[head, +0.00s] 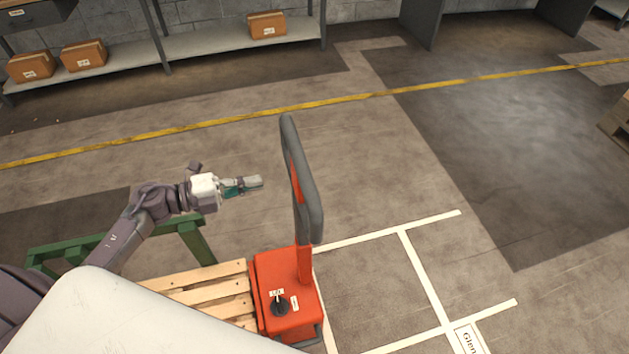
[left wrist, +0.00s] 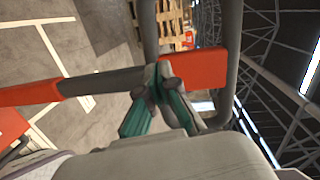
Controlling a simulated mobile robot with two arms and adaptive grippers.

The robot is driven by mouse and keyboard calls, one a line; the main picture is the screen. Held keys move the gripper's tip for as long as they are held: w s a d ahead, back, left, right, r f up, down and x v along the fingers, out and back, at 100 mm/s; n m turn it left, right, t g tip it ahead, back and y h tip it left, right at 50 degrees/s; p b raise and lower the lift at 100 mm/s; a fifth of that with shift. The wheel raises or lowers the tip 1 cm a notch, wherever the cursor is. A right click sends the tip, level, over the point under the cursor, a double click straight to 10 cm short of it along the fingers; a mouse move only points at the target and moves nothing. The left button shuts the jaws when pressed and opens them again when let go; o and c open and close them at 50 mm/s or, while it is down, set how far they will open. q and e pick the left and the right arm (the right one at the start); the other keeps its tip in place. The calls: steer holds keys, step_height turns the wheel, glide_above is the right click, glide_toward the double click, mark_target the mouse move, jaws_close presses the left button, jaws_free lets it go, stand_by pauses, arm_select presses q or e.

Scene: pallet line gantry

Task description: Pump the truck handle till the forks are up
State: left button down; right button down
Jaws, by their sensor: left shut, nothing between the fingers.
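The pallet truck's red body (head: 289,290) stands at the lower middle of the head view. Its handle (head: 312,200) rises from it, a grey loop with a red inner part, standing close to upright. My left gripper (head: 258,182) is shut and empty, to the left of the handle with a gap between them in the head view. In the left wrist view, the shut fingers (left wrist: 163,74) overlap the handle's loop (left wrist: 205,69); I cannot tell the depth between them there. The forks are hidden from view. My right gripper is not in view.
A wooden pallet (head: 205,287) lies left of the truck body. A green stand (head: 195,243) is behind it, near my left arm. Shelving with boxes (head: 84,54) lines the back wall. White floor lines (head: 420,272) mark clear floor at the right.

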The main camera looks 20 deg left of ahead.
arm_select(q)
steer(key=w+d+m+p, duration=0.1)
steer(key=w+d+p, duration=0.1)
steer(key=d, duration=0.4)
steer(key=w+d+m+g+p, duration=0.1)
steer(key=w+d+p, duration=0.1)
steer(key=w+d, duration=0.2)
steer(key=shift+w+d+f+h, duration=0.3)
steer(key=shift+w+d, duration=0.1)
steer(key=shift+d, duration=0.8)
steer(key=shift+g, duration=0.3)
steer(key=w+d+f+y+b, duration=0.1)
steer(key=w+d+f+b, duration=0.1)
steer(key=w+d, duration=0.4)
steer(key=w+d+f+g+y+b, duration=0.1)
steer(key=w+d+f, duration=0.4)
steer(key=d, duration=0.8)
steer(key=shift+w+d+b, duration=0.15)
steer(key=shift+w+b, duration=0.5)
steer(key=shift+w, duration=0.35)
